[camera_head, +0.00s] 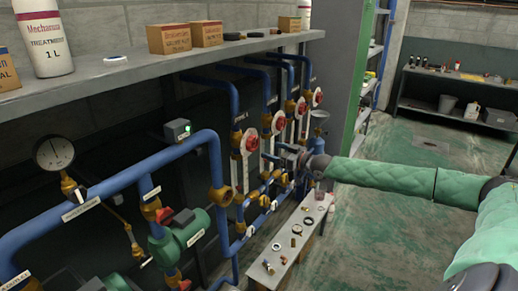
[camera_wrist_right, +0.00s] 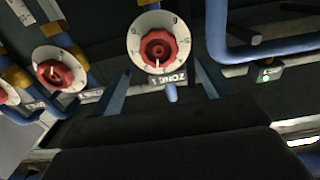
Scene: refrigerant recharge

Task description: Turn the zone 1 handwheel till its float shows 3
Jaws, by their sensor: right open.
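The zone 1 handwheel (camera_head: 251,143) is a red knob on a round white dial, the nearest in a row of similar ones on blue pipes. In the right wrist view the same red handwheel (camera_wrist_right: 158,48) faces the camera, with an upside-down ZONE 1 label (camera_wrist_right: 168,78) beside it. My right gripper (camera_head: 287,157) is just right of this wheel in the head view. In the wrist view its fingers (camera_wrist_right: 162,86) are spread wide, with a gap to the wheel and nothing between them. The zone 1 float reading is too small to make out. My left gripper is not in view.
Other red handwheels (camera_head: 280,122) stand close beyond zone 1. A long shelf (camera_head: 150,68) with boxes and a bottle overhangs the pipes. A pressure gauge (camera_head: 54,153) and a green pump (camera_head: 180,238) are at left. A low bench (camera_head: 285,255) with small parts stands below.

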